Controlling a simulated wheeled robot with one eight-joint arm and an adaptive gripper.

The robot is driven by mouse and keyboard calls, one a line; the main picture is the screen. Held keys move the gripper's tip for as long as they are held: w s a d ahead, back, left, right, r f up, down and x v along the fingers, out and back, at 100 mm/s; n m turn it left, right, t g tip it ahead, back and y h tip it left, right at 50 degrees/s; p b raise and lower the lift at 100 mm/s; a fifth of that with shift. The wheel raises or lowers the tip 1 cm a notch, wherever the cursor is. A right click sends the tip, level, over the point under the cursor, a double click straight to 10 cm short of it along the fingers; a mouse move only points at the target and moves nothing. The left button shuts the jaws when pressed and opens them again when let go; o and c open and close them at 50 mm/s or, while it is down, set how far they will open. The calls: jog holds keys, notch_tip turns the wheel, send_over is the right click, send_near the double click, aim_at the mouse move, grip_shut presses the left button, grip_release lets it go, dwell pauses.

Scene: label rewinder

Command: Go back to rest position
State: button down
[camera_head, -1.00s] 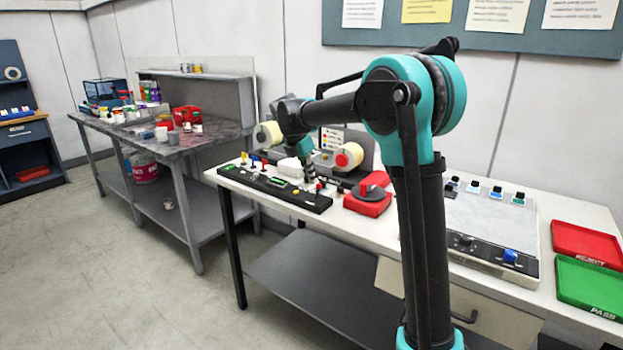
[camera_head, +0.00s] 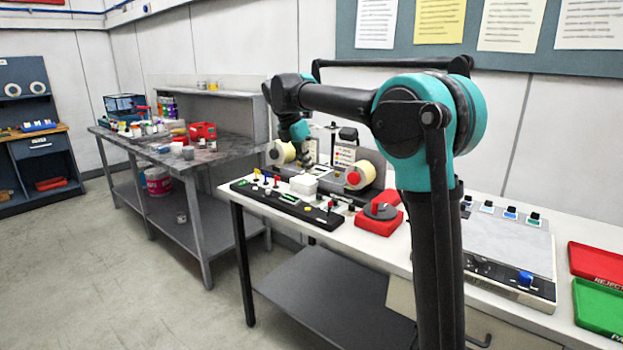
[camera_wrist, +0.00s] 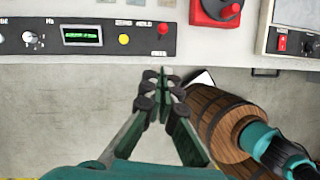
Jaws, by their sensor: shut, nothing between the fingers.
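My gripper (camera_wrist: 162,76) is shut with its fingers together and nothing between them. In the head view it hangs from the raised wrist (camera_head: 298,130) in front of the rewinder, above the control panel. The black control panel (camera_head: 285,203) lies along the front edge of the white table. In the wrist view the panel (camera_wrist: 60,52) is at the upper left, with a green display (camera_wrist: 82,36), a yellow button (camera_wrist: 124,40) and a red knob (camera_wrist: 161,30). The fingertips appear just below the panel's edge there, apart from it. The rewinder's label rolls (camera_head: 360,176) stand behind.
A red device with a grey dial (camera_head: 379,215) sits right of the panel. A flat grey unit (camera_head: 510,250) and red (camera_head: 598,261) and green (camera_head: 603,305) trays are further right. A cluttered grey bench (camera_head: 165,150) stands left. The floor at left is clear.

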jog(key=shift+a+r, duration=0.1)
jog(key=shift+r, duration=0.25)
jog(key=s+d+f+m+y, duration=0.1)
jog(key=s+d+f+m, duration=0.5)
jog(key=d+f+m, duration=0.4)
jog(key=s+d+f+m, duration=0.4)
jog(key=s+f+m, duration=0.1)
jog(key=s+f, duration=0.2)
jog(key=s+d+f+m+t+y, duration=0.1)
jog(key=s+d+f+m, duration=0.4)
jog(key=s, duration=0.4)
jog(key=s+d+f+m+t+y, duration=0.1)
jog(key=s+d+f+m, duration=0.3)
jog(key=s+f, duration=0.5)
jog(key=m, duration=0.2)
jog(key=shift+d+m, duration=0.4)
jog(key=shift+w+r, duration=0.1)
